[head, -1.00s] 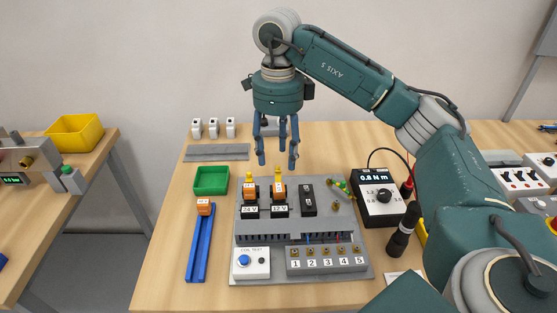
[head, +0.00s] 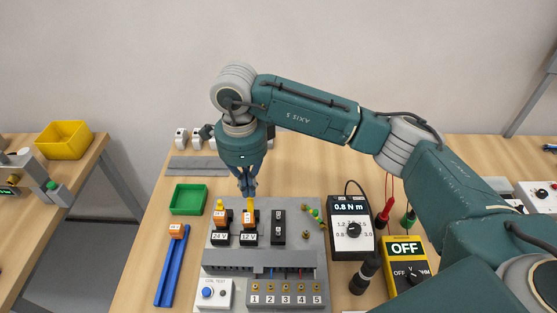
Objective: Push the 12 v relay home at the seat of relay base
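The orange 12 V relay (head: 249,218) stands upright in its black relay base, above the label "12 V" (head: 248,237), on a grey panel (head: 312,240). A yellow piece shows at its top. My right gripper (head: 250,203) points down from above, its fingers together, with the tips at the top of this relay. I cannot tell whether the tips touch it, and they partly hide its upper end. How deep the relay sits in the base cannot be told. My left gripper is out of view.
A 24 V relay (head: 220,218) stands close on the left, and a black socket (head: 278,227) on the right. A blue rail (head: 171,268) holds another orange relay (head: 176,231). A green tray (head: 188,199), torque display (head: 351,230) and yellow meter (head: 405,268) lie around the panel.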

